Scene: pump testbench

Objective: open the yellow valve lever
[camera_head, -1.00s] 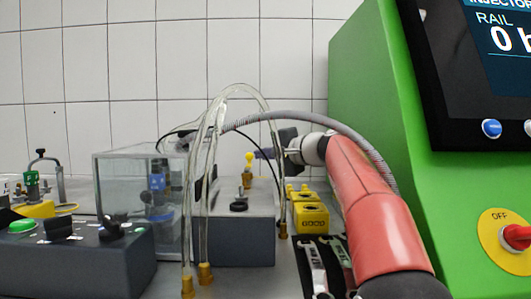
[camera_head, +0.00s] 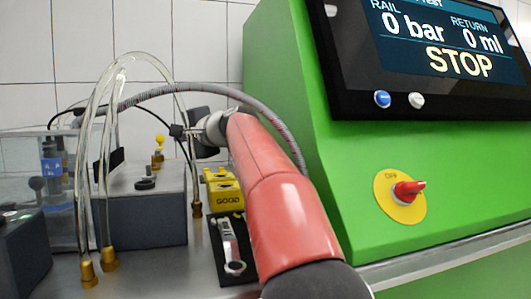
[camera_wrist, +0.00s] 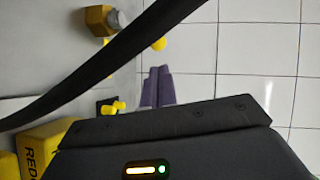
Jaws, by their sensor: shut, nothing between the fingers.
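The yellow valve lever shows as a small yellow knob (camera_head: 160,140) above a brass fitting (camera_head: 158,160) behind the grey block. In the wrist view the yellow knob (camera_wrist: 159,44) lies just beyond my fingertips, with the brass fitting (camera_wrist: 101,20) at upper left. My gripper (camera_head: 177,131) is just right of the knob in the head view, slightly higher. Its purple-grey fingers (camera_wrist: 156,72) are together and hold nothing. A small space shows between fingertips and knob in the wrist view.
Clear tubes (camera_head: 85,170) rise in front of the grey block (camera_head: 146,215). The green testbench cabinet (camera_head: 290,90) stands close on the right, with a red switch (camera_head: 408,190).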

